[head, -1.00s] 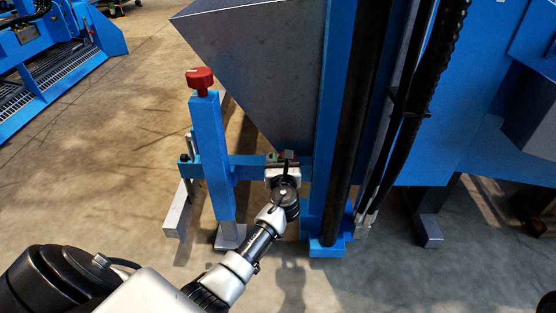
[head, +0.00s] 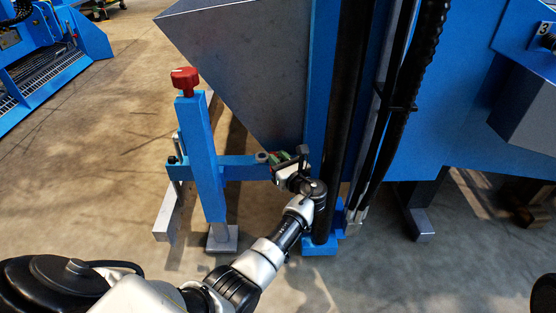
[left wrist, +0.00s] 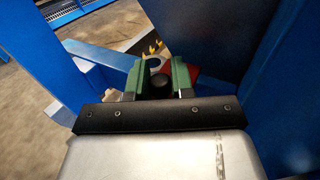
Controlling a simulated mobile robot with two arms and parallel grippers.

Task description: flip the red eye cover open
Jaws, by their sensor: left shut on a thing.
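The red eye cover (left wrist: 194,72) shows as a small red patch beside the right green finger in the left wrist view; most of it is hidden by the fingers. My left gripper (left wrist: 160,70) is shut on it, with a grey ring (left wrist: 153,62) just beyond, between the fingertips. In the head view my left gripper (head: 284,157) is at the right end of the blue crossbar (head: 245,168), close to the big blue frame. The grey ring (head: 262,157) shows left of the fingers. My right gripper is not in view.
A blue post (head: 203,160) with a red knob (head: 185,80) stands to the left. A grey hopper (head: 250,60) hangs close above the gripper. A black tube (head: 345,120) runs down to the right. Open floor lies left and in front.

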